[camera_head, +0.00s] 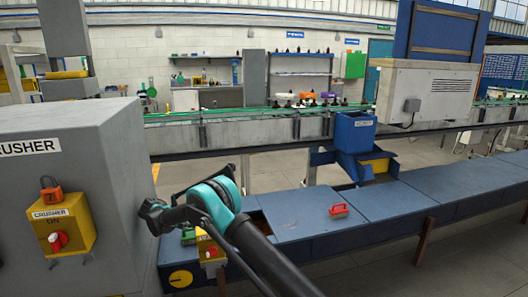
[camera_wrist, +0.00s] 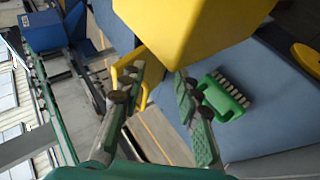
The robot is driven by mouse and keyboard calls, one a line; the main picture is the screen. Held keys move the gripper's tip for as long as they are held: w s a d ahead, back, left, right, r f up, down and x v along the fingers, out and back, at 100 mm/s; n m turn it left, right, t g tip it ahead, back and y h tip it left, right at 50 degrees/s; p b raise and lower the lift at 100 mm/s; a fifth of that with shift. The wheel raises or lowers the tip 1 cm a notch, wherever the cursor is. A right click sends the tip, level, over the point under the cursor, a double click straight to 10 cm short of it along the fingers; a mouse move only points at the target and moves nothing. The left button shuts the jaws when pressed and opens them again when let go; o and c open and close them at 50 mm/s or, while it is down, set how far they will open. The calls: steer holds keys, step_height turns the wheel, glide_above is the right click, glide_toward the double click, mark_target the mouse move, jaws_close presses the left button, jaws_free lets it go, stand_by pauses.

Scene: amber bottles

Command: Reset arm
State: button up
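My arm reaches in from the bottom of the head view, with a teal joint near the middle. The arm's far end lies beside the grey crusher housing (camera_head: 70,180), and my gripper's fingers cannot be made out clearly there. In the wrist view my gripper (camera_wrist: 158,74) is open, with its two fingers apart and nothing held between them. A yellow box (camera_wrist: 195,30) is beyond the fingertips. A yellow handle (camera_wrist: 128,72) shows behind the left finger. A green handled block (camera_wrist: 224,95) lies to the right of the right finger.
The crusher's yellow switch box (camera_head: 62,225) is at the left. A blue low bench (camera_head: 390,205) carries a red handled block (camera_head: 339,210). A blue hopper (camera_head: 355,132) stands behind, before a conveyor (camera_head: 235,133) with bottles. Another yellow switch box (camera_head: 210,249) is close to my arm.

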steer(key=w+d+r+g+y, duration=0.1)
steer(key=d+r, duration=0.4)
steer(key=d, duration=0.4)
steer(key=w+d+r+g+y, duration=0.1)
steer(key=d+r, duration=0.4)
steer(key=d, duration=0.4)
steer(key=s+d+r+m+y, duration=0.1)
steer(key=s+d+r, duration=0.25)
steer(key=d, duration=0.55)
steer(key=s+d+r+m+y, duration=0.1)
steer(key=s+d+r+y, duration=0.15)
steer(key=s+d, duration=0.45)
steer(key=s+d+r+m+t+y, duration=0.1)
steer(key=s+d+m+y, duration=0.15)
steer(key=s+d, duration=1.3)
steer(key=s+f+g, duration=0.1)
steer(key=s+f, duration=0.3)
steer(key=s, duration=0.4)
steer(key=s+f+g, duration=0.1)
steer(key=s+f, duration=0.3)
steer(key=s, duration=0.4)
steer(key=shift+s+d+m+h, duration=0.25)
steer(key=shift+d+m+h, duration=0.05)
steer(key=shift+m, duration=0.05)
